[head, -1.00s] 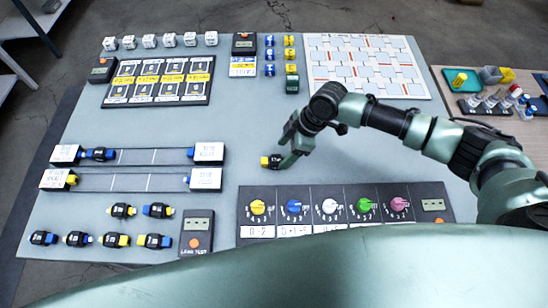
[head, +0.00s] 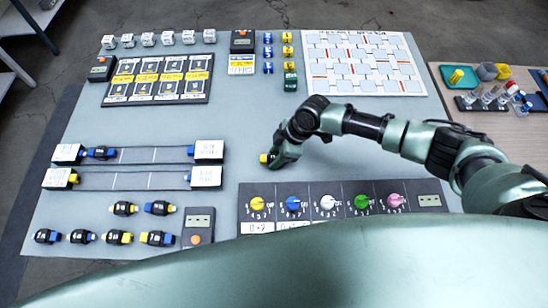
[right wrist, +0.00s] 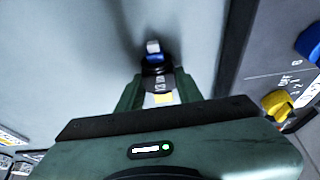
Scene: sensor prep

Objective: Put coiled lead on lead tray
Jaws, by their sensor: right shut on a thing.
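My right gripper (head: 273,158) is shut on a coiled lead near the middle of the grey table. The lead's yellow end (head: 264,158) shows left of the fingers; the fingers hide most of its body in the head view. In the right wrist view the lead (right wrist: 155,68) is black with a blue and a yellow end, between my fingers (right wrist: 158,92). I cannot tell whether it touches the table. Two long narrow trays lie at the left: the upper one (head: 135,156) holds a blue-ended lead (head: 101,153); the lower one (head: 135,179) has a yellow plug at its left end.
Several coiled leads (head: 118,237) lie at the front left beside a lead tester (head: 199,227). A dark panel of coloured knobs (head: 345,190) lies just in front of my right gripper. Label racks (head: 160,78) and a white grid board (head: 364,62) lie behind. The table's middle is clear.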

